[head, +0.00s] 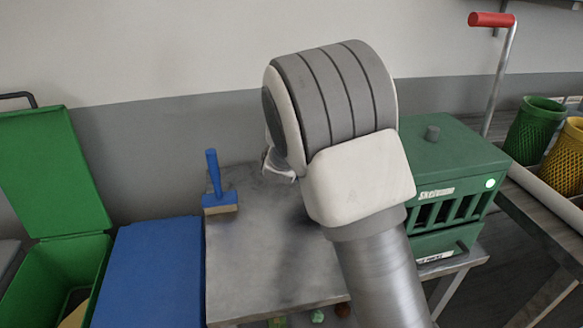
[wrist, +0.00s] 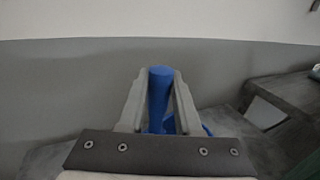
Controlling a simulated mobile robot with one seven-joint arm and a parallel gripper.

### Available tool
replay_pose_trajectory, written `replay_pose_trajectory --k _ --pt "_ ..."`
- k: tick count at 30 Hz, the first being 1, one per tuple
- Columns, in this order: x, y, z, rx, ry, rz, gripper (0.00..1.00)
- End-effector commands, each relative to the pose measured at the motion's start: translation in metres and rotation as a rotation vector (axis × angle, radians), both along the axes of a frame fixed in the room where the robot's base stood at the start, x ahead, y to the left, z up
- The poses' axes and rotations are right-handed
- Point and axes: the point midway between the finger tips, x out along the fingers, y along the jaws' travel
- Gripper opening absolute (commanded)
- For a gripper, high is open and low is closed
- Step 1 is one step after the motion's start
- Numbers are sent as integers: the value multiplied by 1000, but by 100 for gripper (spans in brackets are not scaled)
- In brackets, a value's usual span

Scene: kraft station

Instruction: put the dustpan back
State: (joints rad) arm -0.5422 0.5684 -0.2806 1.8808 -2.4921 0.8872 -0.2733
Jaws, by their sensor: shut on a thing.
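My gripper (wrist: 160,78) is shut on an upright blue handle (wrist: 158,98) in the wrist view, with one finger on each side. The handle appears to be the dustpan's. A bit more blue shows low to the right of the fingers, but the pan's shape is hidden. In the head view my arm covers the gripper's fingers and the held thing. A blue hand brush (head: 217,188) with a pale bristle edge stands handle-up on the grey metal table (head: 245,270), left of my arm.
A blue lid or box (head: 150,270) and an open green bin (head: 50,180) stand at the left. A green slotted box (head: 450,180) is at the right of the table. A red-topped pole (head: 500,70) and green and yellow baskets (head: 535,125) are at the far right. A wall closes the back.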

Motion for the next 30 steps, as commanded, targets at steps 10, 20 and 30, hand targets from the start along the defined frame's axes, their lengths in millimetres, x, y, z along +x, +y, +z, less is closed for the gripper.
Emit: replay_pose_trajectory --k 10,20,30 --pt "46 28 -34 -1 0 1 0" --pt "92 54 -65 0 -1 -1 0" --pt "100 59 -87 -2 1 -1 0"
